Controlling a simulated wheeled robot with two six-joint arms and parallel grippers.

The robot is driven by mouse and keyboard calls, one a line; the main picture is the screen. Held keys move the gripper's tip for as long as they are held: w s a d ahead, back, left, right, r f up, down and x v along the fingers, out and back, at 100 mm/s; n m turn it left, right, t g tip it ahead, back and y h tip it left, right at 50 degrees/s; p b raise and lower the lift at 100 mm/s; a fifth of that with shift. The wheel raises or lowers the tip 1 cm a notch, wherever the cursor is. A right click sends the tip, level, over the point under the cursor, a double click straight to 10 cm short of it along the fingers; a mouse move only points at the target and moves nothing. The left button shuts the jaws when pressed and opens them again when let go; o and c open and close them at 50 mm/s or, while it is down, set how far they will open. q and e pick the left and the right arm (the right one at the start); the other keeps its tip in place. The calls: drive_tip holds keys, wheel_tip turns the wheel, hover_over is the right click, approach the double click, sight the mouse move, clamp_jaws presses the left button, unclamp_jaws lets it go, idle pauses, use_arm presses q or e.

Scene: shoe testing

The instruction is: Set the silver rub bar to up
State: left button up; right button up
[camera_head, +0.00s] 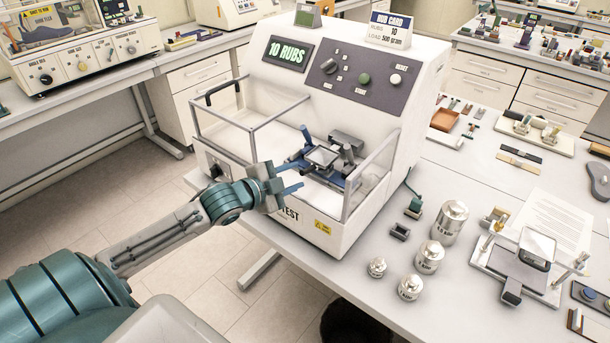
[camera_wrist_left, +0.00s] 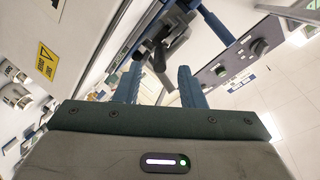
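The white rub tester (camera_head: 270,110) stands on the bench, with clear guards around its open front bay. Inside the bay, the silver rub bar (camera_head: 322,156) appears as a flat grey-silver piece among dark blue and grey parts. I cannot tell its exact setting. My left gripper (camera_head: 300,177) is at the front opening of the bay, just in front of the bar, its fingers apart and empty. In the left wrist view, the left gripper (camera_wrist_left: 158,76) has two blue fingers spread, with the grey bar mechanism (camera_wrist_left: 165,45) beyond their tips. My right gripper is not in view.
The guard panel (camera_head: 371,178) stands close to the right of my gripper. Several silver weights (camera_head: 452,222) stand on the bench to the right, near a metal fixture (camera_head: 523,262). A paper sheet (camera_head: 555,222) lies behind it. The floor at front left is free.

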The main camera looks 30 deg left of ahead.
sight(305, 170)
use_arm(q)
drive_tip(key=shift+p+x, duration=0.35)
drive_tip(key=shift+x, duration=2)
clamp_jaws()
